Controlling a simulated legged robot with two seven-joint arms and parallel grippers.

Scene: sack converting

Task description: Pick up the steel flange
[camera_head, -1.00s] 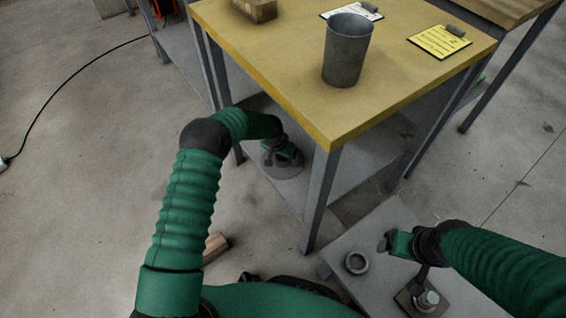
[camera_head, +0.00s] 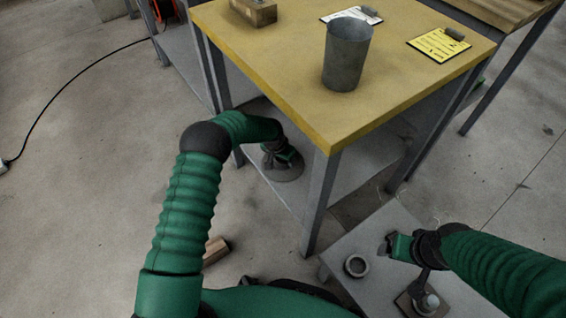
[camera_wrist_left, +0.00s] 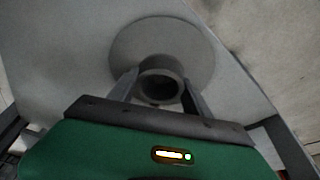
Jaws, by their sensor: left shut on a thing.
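The steel flange (camera_wrist_left: 190,45) is a grey round disc with a short hollow hub. In the head view the flange (camera_head: 283,174) lies at the lower shelf under the yellow table, partly hidden by my gripper. My left gripper (camera_head: 284,158) is over it, and in the left wrist view its two fingers (camera_wrist_left: 160,88) are shut on the hub, one on each side. I cannot tell whether the disc still touches the shelf. My right gripper (camera_head: 388,246) is above a low grey surface at the lower right; its jaws are too small to judge.
The yellow tabletop (camera_head: 270,60) and its grey legs stand close around my left forearm. A grey bucket (camera_head: 346,55), a box (camera_head: 254,11) and clipboards (camera_head: 440,43) are on top. A grey ring (camera_head: 356,266) lies on the low surface (camera_head: 372,235). The lower shelf (camera_head: 372,150) is mostly clear.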

